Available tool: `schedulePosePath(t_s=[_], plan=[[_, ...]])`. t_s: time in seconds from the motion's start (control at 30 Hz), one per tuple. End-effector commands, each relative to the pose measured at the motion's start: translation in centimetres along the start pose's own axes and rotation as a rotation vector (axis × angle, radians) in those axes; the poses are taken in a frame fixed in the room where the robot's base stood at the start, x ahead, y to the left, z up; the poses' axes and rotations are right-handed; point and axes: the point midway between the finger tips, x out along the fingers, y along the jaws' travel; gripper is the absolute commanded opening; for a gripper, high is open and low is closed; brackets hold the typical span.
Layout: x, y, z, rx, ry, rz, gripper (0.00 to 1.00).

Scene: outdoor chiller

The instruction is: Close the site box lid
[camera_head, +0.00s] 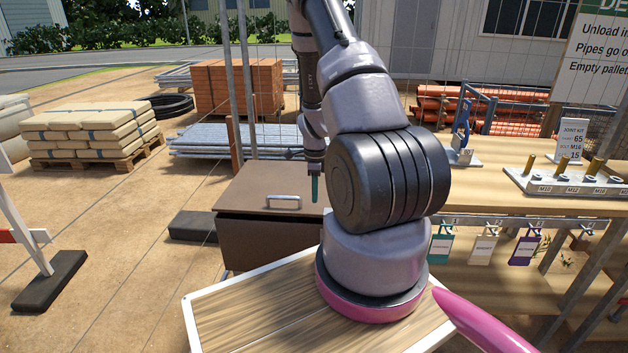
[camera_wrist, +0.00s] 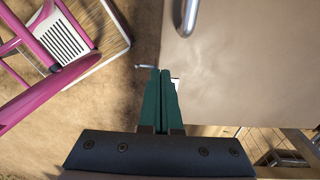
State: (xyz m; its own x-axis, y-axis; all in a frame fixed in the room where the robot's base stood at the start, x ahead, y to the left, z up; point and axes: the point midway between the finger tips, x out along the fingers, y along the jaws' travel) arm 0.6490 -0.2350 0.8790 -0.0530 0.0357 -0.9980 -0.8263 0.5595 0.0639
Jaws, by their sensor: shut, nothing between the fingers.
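The site box (camera_head: 265,245) is brown and stands on the ground left of my arm. Its brown lid (camera_head: 255,185) lies flat or nearly flat over the box, with a dark line beneath its front edge; I cannot tell whether it is fully down. A metal handle (camera_head: 283,199) is on the lid, and also shows in the wrist view (camera_wrist: 186,18). My gripper (camera_head: 315,198) has teal fingers, shut and empty, pointing down by the lid's right part. In the wrist view the fingertips (camera_wrist: 160,73) overlap the lid's edge; contact cannot be told.
A wooden workbench (camera_head: 505,203) with a stud rack (camera_head: 575,182) and hanging tags (camera_head: 483,248) stands at the right. A dark block (camera_head: 193,226) lies left of the box. Stacked bags (camera_head: 90,130) and a barrier foot (camera_head: 50,281) are farther left. Open ground lies between.

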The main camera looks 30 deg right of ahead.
Motion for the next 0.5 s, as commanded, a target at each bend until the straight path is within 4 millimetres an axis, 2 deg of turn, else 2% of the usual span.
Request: schedulePosePath(t_s=[0.03, 0.2, 0.5], plan=[[1.1, 0.1, -0.1, 0.002, -0.001, 0.003, 0.00], [3.4, 0.0, 0.0, 0.001, 0.000, 0.000, 0.00], [4.5, 0.0, 0.1, -0.001, -0.001, -0.001, 0.00]])
